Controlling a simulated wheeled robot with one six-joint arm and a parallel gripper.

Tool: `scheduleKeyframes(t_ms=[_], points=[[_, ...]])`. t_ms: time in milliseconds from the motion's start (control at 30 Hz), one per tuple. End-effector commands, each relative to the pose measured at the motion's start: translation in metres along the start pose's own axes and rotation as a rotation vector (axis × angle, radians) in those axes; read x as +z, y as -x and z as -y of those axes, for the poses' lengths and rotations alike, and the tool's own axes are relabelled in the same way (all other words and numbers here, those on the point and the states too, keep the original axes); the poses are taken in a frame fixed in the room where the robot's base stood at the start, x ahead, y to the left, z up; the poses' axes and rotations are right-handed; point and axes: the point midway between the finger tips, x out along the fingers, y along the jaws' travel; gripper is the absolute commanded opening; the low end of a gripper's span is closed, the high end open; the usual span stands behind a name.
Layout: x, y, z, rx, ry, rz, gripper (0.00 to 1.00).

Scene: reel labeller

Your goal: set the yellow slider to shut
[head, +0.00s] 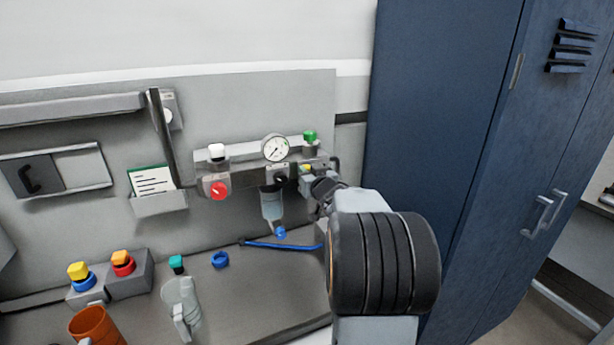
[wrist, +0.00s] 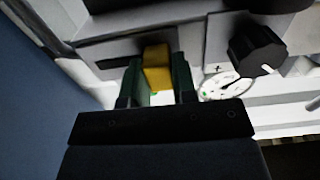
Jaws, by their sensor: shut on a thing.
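The yellow slider (wrist: 157,68) shows in the wrist view as a small yellow block at a dark slot in a grey housing. The green fingers of my gripper (wrist: 158,84) stand on either side of it, shut on it. In the head view the slider (head: 307,168) is a small yellow patch at the right end of the grey valve unit, partly hidden by my gripper (head: 317,181). My wrist and arm reach in from the lower right. The slider's end marks cannot be read.
Close to the slider are a black knob (wrist: 256,50), a round gauge (head: 275,148), a green button (head: 310,137) and a clear bowl (head: 271,204). A blue hose (head: 283,246) lies below. A blue locker (head: 440,110) stands close on the right.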

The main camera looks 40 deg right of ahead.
Motion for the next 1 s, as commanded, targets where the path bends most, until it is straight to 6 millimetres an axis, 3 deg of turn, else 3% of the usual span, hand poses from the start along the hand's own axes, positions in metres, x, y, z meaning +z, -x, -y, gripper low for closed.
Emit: scheduleKeyframes(t_ms=[167, 200, 433, 767, 1000], points=[[0.001, -0.001, 0.003, -0.007, -0.004, 0.002, 0.00], [0.001, -0.001, 0.003, -0.008, -0.004, 0.002, 0.29], [0.001, 0.000, 0.001, -0.004, -0.003, 0.002, 0.51], [0.001, 0.005, 0.000, -0.002, -0.003, 0.001, 0.51], [0.001, 0.045, 0.000, -0.002, -0.001, -0.001, 0.51]])
